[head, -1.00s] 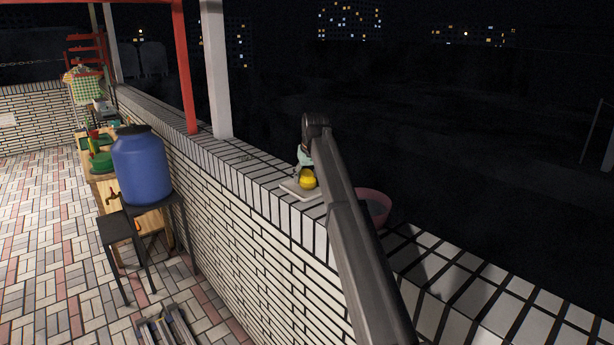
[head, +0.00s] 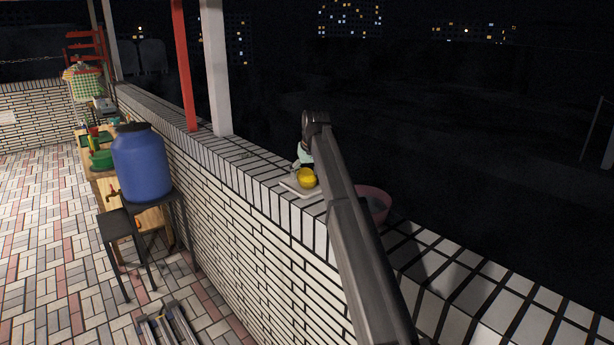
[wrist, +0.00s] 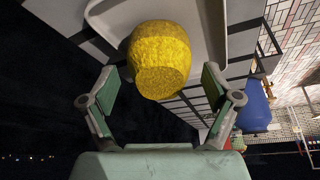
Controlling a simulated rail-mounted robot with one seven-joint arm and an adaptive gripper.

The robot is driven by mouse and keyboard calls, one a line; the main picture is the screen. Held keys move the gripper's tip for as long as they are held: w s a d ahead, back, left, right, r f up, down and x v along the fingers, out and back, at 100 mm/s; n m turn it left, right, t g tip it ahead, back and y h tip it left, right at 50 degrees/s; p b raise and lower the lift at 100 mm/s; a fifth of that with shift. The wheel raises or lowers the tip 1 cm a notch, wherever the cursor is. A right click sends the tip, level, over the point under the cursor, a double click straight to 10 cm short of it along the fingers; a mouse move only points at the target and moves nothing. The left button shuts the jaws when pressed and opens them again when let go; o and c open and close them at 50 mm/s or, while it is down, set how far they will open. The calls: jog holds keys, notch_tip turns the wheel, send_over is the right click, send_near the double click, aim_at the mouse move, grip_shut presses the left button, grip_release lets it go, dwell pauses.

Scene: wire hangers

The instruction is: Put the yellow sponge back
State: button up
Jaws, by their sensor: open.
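The yellow sponge (head: 307,179) is a rounded block at the tray on top of the tiled wall. In the wrist view the yellow sponge (wrist: 160,60) is large, just ahead of my fingers and roughly between them. The pale tray (head: 294,187) lies on the wall ledge; its rim also shows in the wrist view (wrist: 236,28). My gripper (wrist: 160,92) is open, with green-padded fingers spread on both sides of the sponge. No finger clearly touches it. In the head view my gripper (head: 303,158) is mostly hidden behind my arm.
A pink basin (head: 376,203) stands on the ledge right of my arm. A blue barrel (head: 142,163) sits on a dark stand left of the wall, with a black stool (head: 120,230) beside it. A red post and a white post (head: 216,70) rise from the wall.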

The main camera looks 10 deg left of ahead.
jog(key=b+v, duration=0.2)
jog(key=v, duration=0.9)
jog(key=shift+r, duration=0.3)
jog(key=shift+s, duration=0.1)
